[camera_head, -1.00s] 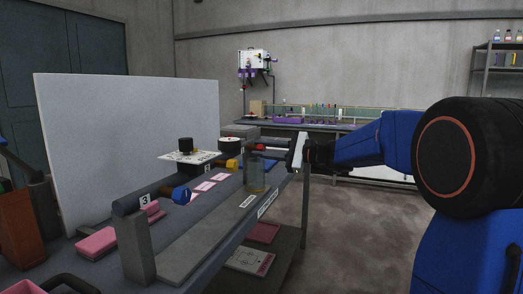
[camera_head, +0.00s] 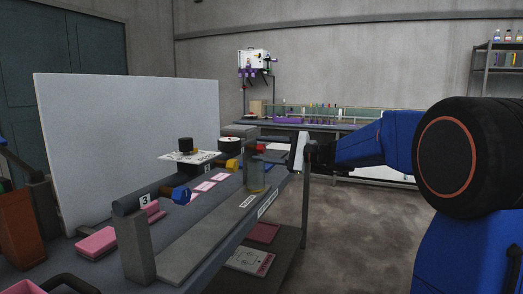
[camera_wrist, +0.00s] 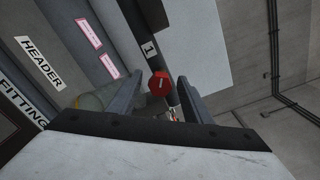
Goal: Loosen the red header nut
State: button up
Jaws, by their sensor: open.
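The red header nut (camera_wrist: 159,84) shows in the wrist view as a faceted cap on the dark header pipe (camera_wrist: 167,55), beside the label 1. It lies between the two fingers in the picture, nearer the right one; I cannot tell its depth from the fingertips. My gripper (camera_wrist: 160,77) is open, with nothing held. In the head view the red nut (camera_head: 259,147) is small, above the bench's far part, with my gripper (camera_head: 286,150) just to its right. The finger ends are hard to make out there.
A clear jar (camera_head: 256,177) stands on the bench close to my gripper, and shows left of the fingers in the wrist view (camera_wrist: 90,101). A blue nut (camera_head: 181,195) and yellow nut (camera_head: 232,163) sit on nearer header parts. A pale panel (camera_head: 130,150) stands behind.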

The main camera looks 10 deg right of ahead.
jog(key=v, duration=0.6)
jog(key=shift+s+d, duration=0.2)
jog(key=shift+d, duration=0.05)
jog(key=v, duration=1.7)
jog(key=shift+d, duration=0.2)
